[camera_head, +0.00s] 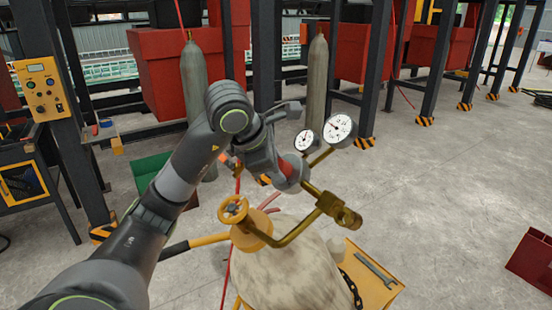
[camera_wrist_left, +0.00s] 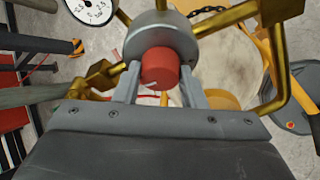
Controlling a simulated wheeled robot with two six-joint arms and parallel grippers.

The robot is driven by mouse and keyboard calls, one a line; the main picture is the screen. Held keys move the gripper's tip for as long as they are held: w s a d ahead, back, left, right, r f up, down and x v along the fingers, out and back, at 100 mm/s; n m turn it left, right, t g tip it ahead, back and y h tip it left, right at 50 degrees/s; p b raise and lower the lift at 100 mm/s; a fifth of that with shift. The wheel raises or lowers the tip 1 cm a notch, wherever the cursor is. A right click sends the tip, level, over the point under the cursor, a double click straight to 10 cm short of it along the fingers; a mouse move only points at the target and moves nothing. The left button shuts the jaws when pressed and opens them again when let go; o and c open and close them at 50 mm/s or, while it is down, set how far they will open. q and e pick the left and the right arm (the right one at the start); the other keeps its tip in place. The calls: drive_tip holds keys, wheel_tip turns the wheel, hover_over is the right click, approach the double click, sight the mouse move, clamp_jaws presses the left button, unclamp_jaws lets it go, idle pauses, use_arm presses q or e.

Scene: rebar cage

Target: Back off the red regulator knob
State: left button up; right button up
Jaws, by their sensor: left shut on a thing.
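In the head view a little of the knob's red (camera_head: 291,169) shows beside my gripper. My left gripper (camera_wrist_left: 160,88) is shut on the knob, one finger on each side of it. Two white-faced gauges (camera_head: 339,127) (camera_head: 304,140) stand just behind the regulator. My right gripper is not in view.
A large pale cylinder (camera_head: 290,275) stands below the regulator, on a yellow cart (camera_head: 372,285) with a wrench (camera_head: 376,268) and a chain (camera_head: 349,287). Grey bottles (camera_head: 193,80) stand behind my left arm. A red crate (camera_head: 532,260) is at the far right. Floor between is clear.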

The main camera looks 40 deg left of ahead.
use_arm(q)
drive_tip(key=n, duration=0.2)
drive_tip(key=shift+f+n+g+h+b, duration=0.15)
drive_tip(key=shift+n+g+h+b, duration=0.15)
drive_tip(key=shift+g+b, duration=0.1)
drive_tip(key=shift+n+g+h+b, duration=0.4)
drive_tip(key=shift+n+h+b, duration=0.25)
drive_tip(key=shift+n, duration=1.15)
drive_tip(key=o, duration=1)
drive_tip(key=shift+w, duration=0.1)
